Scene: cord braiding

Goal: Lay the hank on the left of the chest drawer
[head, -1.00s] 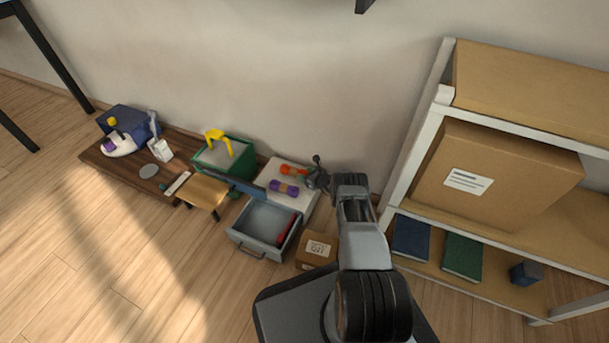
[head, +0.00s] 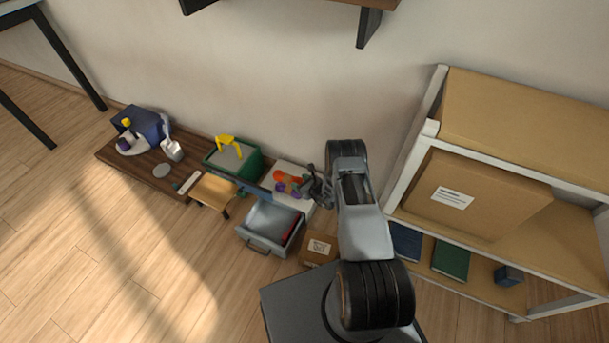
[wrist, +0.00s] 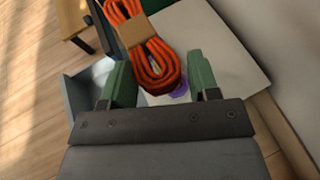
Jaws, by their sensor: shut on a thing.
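The orange hank (wrist: 150,50), a looped cord with a tan band, is between the green fingers of my gripper (wrist: 162,84), which is shut on it. In the head view the hank (head: 288,177) shows beside my gripper (head: 306,186), over the chest's white top (head: 300,169). A purple thing (wrist: 181,90) shows partly behind the hank. The chest drawer (head: 262,243) is pulled open below, towards the front. A red item (head: 290,231) lies along its right side; its left part looks bare.
A green bin (head: 222,160) with a yellow handle stands left of the chest. A small wooden stool (head: 213,192) is left of the drawer. A cardboard box (head: 318,248) sits at its right. A shelf unit (head: 432,128) stands further right. Floor in front is clear.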

